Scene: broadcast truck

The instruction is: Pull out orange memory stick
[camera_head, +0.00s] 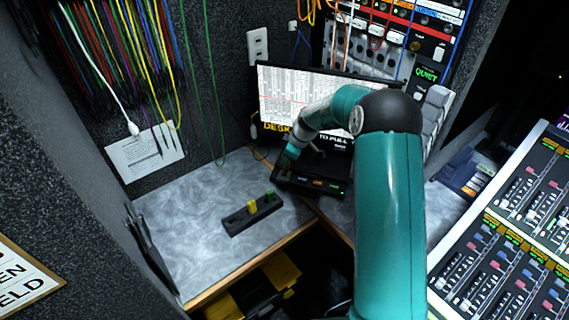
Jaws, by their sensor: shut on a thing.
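My gripper (285,162) is small and dark in the head view, at the left end of a low black box (331,192) in front of the monitor. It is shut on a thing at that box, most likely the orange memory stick. The stick is hidden or too small to make out between the fingers, so I cannot tell whether it is still in a slot. A black holder (238,223) lies on the grey desk in front, with a yellow stick (252,206) and a green stick (270,196) upright in it.
The monitor (285,95) stands behind my gripper, partly covered by my arm. The desk top (180,220) is clear left of the holder. A mixing console (510,240) is at right, and hanging cables (110,60) are at left.

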